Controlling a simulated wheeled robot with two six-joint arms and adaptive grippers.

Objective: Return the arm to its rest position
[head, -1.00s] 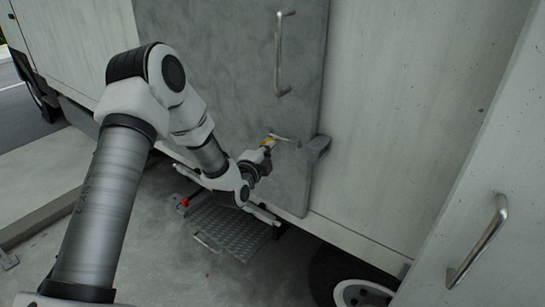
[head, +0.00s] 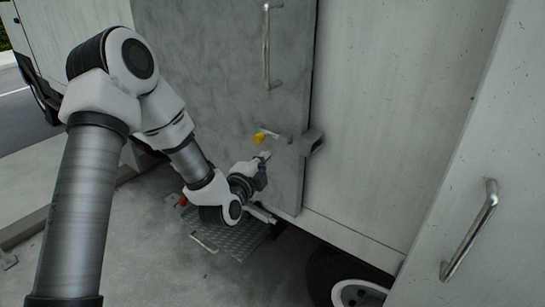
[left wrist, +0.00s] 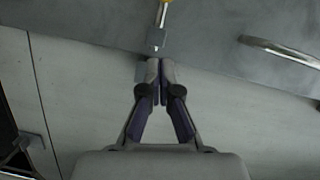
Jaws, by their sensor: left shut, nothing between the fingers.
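My left gripper (head: 262,160) is shut and empty, just below and in front of the door latch on the truck's side. Its closed fingers (left wrist: 160,66) also show in the left wrist view. The latch (head: 272,134) has a yellow part and a metal lever; it sits on the grey door (head: 225,60) beside a dark grey block. In the left wrist view the latch (left wrist: 160,30) lies beyond the fingertips, with a visible gap in the picture. My right gripper is not in view.
A long vertical handle (head: 266,45) is on the grey door above the latch. A pale panel with a metal handle (head: 470,230) stands at the right. A metal step (head: 235,238) is under the door, and a wheel (head: 350,285) is at the bottom right.

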